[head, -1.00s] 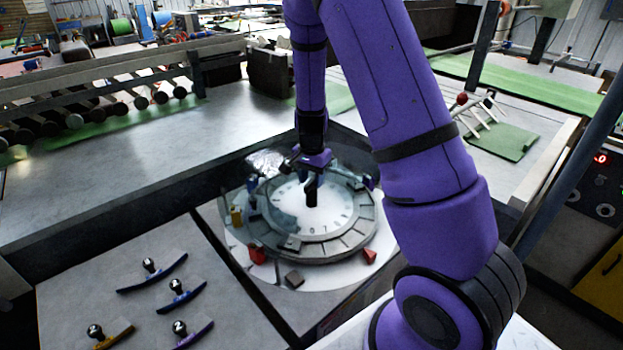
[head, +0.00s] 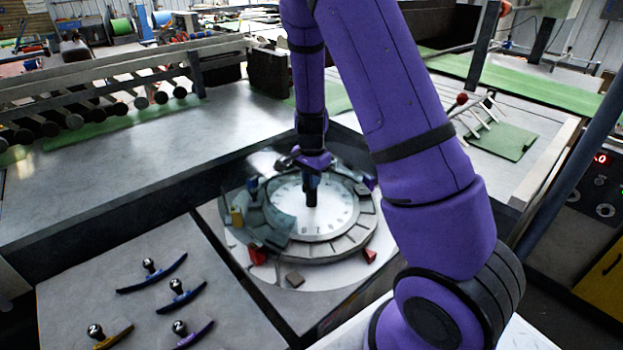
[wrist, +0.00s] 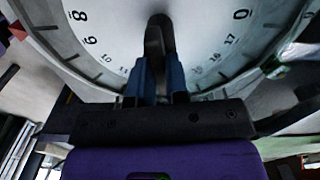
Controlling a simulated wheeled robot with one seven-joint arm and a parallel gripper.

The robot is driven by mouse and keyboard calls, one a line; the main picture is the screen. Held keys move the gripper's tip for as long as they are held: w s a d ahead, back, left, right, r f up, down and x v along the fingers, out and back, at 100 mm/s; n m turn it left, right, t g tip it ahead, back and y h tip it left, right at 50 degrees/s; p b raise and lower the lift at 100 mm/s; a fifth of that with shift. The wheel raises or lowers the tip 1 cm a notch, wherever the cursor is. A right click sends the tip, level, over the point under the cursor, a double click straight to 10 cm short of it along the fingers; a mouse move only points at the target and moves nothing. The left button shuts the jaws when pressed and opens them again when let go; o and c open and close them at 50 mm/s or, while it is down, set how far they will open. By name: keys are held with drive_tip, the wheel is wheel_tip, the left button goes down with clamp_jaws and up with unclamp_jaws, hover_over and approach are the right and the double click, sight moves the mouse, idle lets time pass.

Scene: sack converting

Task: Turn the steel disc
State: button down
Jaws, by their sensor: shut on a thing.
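The steel disc (head: 338,212) is a pale round plate with numbers around its face. It lies flat inside a grey segmented ring (head: 340,246). A dark upright knob (head: 311,197) stands at its centre. My gripper (head: 311,182) points down over the disc and is shut on this knob. In the wrist view two blue fingers of the gripper (wrist: 161,80) close on the dark knob (wrist: 158,38), with the numbered disc (wrist: 200,35) around it. My arm hides part of the far rim.
Red (head: 257,255), yellow (head: 237,216) and blue blocks sit around the ring. Several curved pieces with ball knobs (head: 180,293) lie on the panel (head: 75,285) at front left. A roller rack (head: 100,100) stands behind. The steel table at left is clear.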

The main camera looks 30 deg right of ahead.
drive_tip(key=shift+m, duration=0.8)
drive_tip(key=c, duration=1.1)
unclamp_jaws()
wheel_tip(320, 180, up, 11)
drive_tip(key=shift+f, duration=0.1)
